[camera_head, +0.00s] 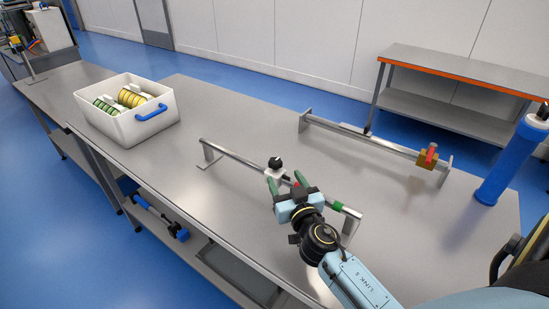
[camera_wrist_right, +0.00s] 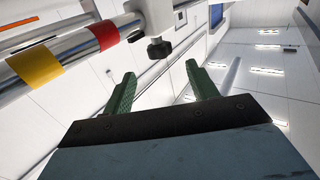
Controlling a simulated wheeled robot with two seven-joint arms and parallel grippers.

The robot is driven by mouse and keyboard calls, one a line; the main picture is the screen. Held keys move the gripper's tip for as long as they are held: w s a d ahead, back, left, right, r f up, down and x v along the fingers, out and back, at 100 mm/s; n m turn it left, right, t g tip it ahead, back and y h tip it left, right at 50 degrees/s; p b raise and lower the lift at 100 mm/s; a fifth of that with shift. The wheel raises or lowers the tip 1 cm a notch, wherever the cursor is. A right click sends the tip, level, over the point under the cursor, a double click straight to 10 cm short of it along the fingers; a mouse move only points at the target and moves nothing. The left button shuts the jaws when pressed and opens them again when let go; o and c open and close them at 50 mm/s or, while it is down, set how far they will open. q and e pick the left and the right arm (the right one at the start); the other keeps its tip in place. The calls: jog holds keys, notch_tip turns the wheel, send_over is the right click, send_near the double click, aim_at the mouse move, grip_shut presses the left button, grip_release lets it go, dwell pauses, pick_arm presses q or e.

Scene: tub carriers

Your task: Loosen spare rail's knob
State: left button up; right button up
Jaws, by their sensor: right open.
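The near rail (camera_head: 238,157) is a metal bar on end stands on the steel bench, with coloured bands on its right part. A white block (camera_head: 279,175) sits on it with a black knob (camera_head: 275,162) on top. My right gripper (camera_head: 286,182) is open, its green fingers close to the block. In the right wrist view the black knob (camera_wrist_right: 160,49) appears ahead of and between the fingertips (camera_wrist_right: 161,72), apart from them, under the white block (camera_wrist_right: 155,15). A second rail (camera_head: 360,136) stands farther back. I cannot tell which is the spare. My left gripper is out of view.
A white tub (camera_head: 128,131) with a blue handle holds green and yellow discs at the left. A blue cylinder (camera_head: 508,165) stands at the right. The bench between the rails is clear.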

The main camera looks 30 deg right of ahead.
aim_at(278, 166)
jog(key=x, duration=0.7)
jog(key=shift+w+d, duration=0.1)
jog(key=shift+w, duration=0.2)
jog(key=shift+w+d+f+p, duration=0.1)
jog(key=shift+w+p, duration=0.2)
jog(key=shift+w, duration=0.25)
jog(key=shift+c, duration=0.2)
jog(key=c, duration=1)
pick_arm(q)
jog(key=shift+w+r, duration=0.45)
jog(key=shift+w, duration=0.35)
pick_arm(e)
jog(key=shift+o, duration=0.2)
